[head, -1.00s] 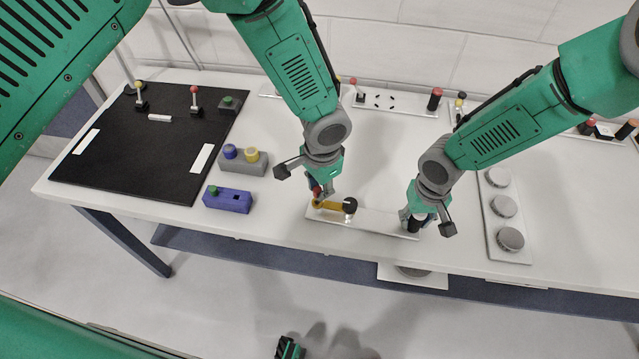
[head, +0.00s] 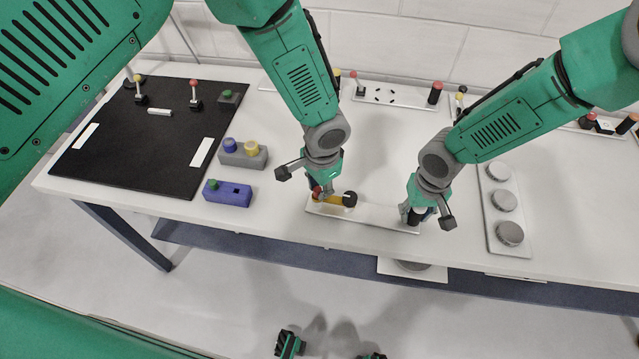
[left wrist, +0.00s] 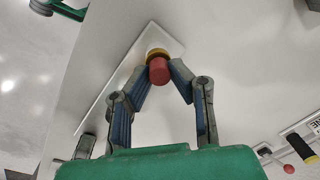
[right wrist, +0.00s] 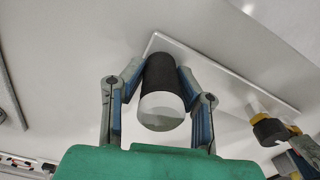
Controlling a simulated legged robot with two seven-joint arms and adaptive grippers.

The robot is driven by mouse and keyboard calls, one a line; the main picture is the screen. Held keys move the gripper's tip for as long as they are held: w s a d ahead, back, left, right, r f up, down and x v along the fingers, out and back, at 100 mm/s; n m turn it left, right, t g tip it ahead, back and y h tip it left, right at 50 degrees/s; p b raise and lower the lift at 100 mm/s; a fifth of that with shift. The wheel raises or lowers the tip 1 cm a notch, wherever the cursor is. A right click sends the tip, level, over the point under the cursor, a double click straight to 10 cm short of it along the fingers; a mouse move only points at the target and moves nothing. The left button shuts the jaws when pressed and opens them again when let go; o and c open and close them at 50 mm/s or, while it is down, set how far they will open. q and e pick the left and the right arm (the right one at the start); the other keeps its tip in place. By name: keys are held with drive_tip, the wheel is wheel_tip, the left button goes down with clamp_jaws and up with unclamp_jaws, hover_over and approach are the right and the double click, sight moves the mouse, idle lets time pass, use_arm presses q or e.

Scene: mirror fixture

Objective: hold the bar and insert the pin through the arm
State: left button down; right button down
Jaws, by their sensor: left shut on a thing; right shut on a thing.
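A white plate (head: 375,215) lies along the front of the table. A yellow arm (head: 333,199) lies over its left part, with a black knob (head: 350,199) at the arm's right end. My left gripper (head: 318,189) is shut on a red-topped pin (left wrist: 159,71) at the arm's left end. A yellow round part (left wrist: 157,53) shows right behind the pin; how deep the pin sits is hidden. My right gripper (head: 412,214) is shut on a black upright bar (right wrist: 160,85) with a pale end, at the plate's right end.
A grey block (head: 243,156) and a blue block (head: 227,193) stand left of the plate. A panel with grey discs (head: 503,201) lies to the right. The table's front edge is close to the plate.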

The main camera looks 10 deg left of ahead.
use_arm(q)
drive_tip(key=shift+f, duration=0.15)
drive_tip(key=c, duration=1.4)
unclamp_jaws()
drive_tip(key=shift+o, duration=0.2)
wheel_tip(320, 180, up, 12)
drive_tip(key=shift+s+d, duration=0.2)
drive_tip(key=shift+d, duration=0.15)
drive_tip(key=shift+f, duration=0.1)
drive_tip(key=shift+o, duration=1)
